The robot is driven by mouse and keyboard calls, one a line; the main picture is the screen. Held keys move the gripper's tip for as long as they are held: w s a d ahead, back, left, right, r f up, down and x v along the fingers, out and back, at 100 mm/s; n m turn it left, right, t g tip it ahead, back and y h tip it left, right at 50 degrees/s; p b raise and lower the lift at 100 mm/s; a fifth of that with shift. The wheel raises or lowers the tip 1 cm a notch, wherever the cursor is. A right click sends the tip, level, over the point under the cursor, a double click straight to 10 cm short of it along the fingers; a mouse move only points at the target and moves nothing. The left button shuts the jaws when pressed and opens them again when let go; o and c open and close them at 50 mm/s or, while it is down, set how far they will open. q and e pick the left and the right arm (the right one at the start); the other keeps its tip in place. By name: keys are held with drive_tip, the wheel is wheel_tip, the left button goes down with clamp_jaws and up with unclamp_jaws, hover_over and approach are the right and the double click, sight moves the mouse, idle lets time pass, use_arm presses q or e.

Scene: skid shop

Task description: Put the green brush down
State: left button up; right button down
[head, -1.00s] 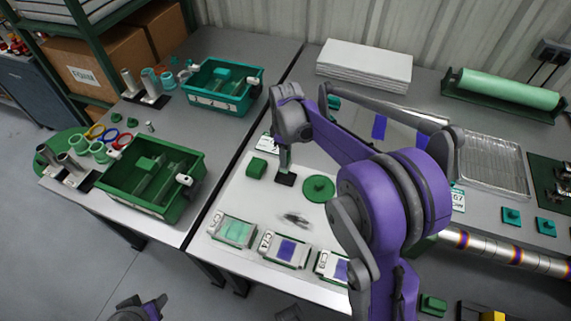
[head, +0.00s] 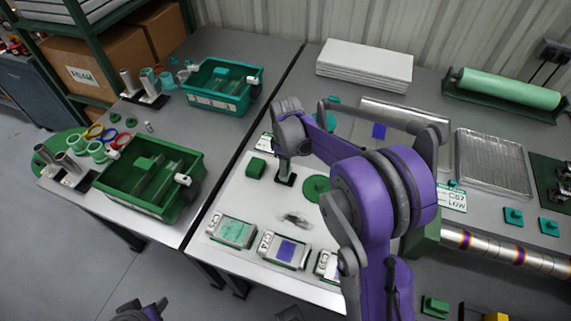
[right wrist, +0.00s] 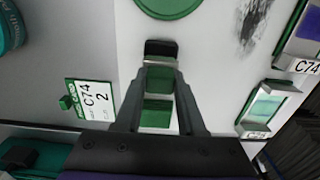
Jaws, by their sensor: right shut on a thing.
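The green brush has a dark foot (head: 285,180) and stands at the white board's far-left part. My right gripper (head: 284,167) comes down over it from above and is shut on its green upper part. In the right wrist view the brush's green part (right wrist: 161,79) shows between the fingertips, with the black foot (right wrist: 162,48) beyond. The foot seems to be at the board's surface; I cannot tell whether it touches. My left gripper (head: 142,309) shows only partly at the bottom edge, over the floor, and its jaws are unclear.
On the white board (head: 237,197) are a green block (head: 256,168) left of the brush, a green disc (head: 316,188) to its right, a dark smudge (head: 296,220) and labelled pads (head: 232,232) in front. A green bin (head: 150,180) stands on the left table.

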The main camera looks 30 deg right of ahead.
drive_tip(key=c, duration=0.5)
unclamp_jaws()
drive_tip(key=shift+r, duration=0.3)
wheel_tip(320, 180, up, 12)
drive_tip(key=p, duration=0.2)
drive_tip(key=s+a+f+m+t, duration=0.2)
drive_tip(key=s+a+m, duration=0.2)
drive_tip(key=s, duration=0.7)
drive_tip(key=s+a+f+m+t, duration=0.2)
drive_tip(key=s+a, duration=0.4)
drive_tip(key=s, duration=0.5)
drive_tip(key=shift+s+a+f+m+t, duration=0.25)
drive_tip(key=shift+m+t, duration=0.35)
drive_tip(key=shift+m, duration=0.4)
drive_tip(key=shift+w+d+r, duration=0.1)
